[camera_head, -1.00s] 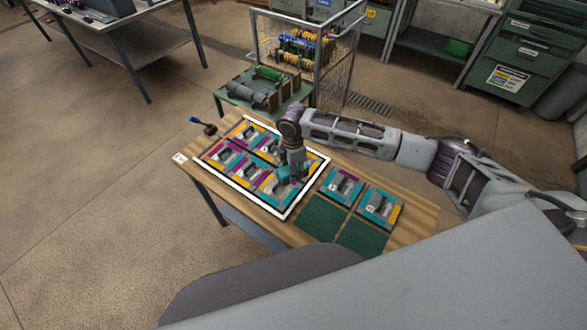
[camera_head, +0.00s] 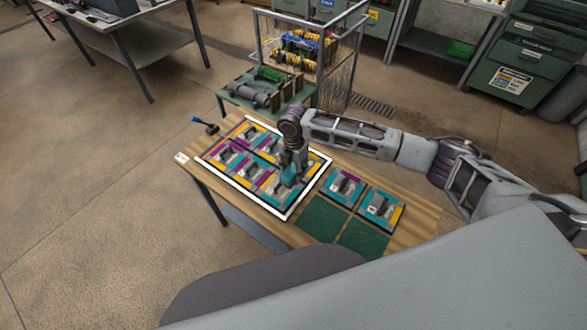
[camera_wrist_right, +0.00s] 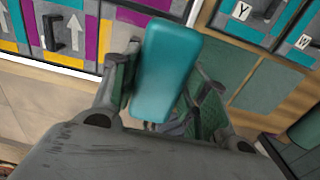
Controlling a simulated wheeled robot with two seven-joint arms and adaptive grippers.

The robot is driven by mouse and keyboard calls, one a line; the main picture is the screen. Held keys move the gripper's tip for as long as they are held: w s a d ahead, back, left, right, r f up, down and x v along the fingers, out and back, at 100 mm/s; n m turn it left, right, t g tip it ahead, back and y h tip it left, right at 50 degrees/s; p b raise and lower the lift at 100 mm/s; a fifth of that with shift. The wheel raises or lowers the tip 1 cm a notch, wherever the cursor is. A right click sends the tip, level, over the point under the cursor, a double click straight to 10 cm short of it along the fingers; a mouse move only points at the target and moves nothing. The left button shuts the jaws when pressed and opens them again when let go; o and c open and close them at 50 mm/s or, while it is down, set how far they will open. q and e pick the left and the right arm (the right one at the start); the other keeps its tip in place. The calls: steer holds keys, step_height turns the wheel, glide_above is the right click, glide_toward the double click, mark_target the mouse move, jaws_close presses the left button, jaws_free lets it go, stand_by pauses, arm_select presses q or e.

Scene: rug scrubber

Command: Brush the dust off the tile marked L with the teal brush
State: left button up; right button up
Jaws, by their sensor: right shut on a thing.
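My right gripper (camera_head: 292,166) is shut on the teal brush (camera_head: 289,175), over the near right part of the white-framed tile panel (camera_head: 282,216). In the right wrist view the teal brush (camera_wrist_right: 168,70) is a rounded teal block between the fingers of the right gripper (camera_wrist_right: 166,88). Whether it touches a tile is hidden. The panel holds several coloured tiles with dark handles, partly covered by my arm. I cannot make out a tile marked L; letters in the head view are too small. My left gripper is not in view.
Two tiles, marked Y (camera_wrist_right: 243,12) and W (camera_wrist_right: 304,42), lie right of the panel beside bare green pads (camera_head: 320,219). A blue-handled brush (camera_head: 204,124) lies at the table's far left. A stand with rollers (camera_head: 252,95) and a wire cage (camera_head: 340,70) stand behind.

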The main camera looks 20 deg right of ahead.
steer(key=shift+f, duration=0.1)
steer(key=shift+f+b, duration=0.75)
steer(key=shift+f, duration=0.4)
steer(key=b, duration=0.5)
glide_above(294, 191)
steer(key=shift+w+f, duration=0.1)
steer(key=shift+f, duration=2.1)
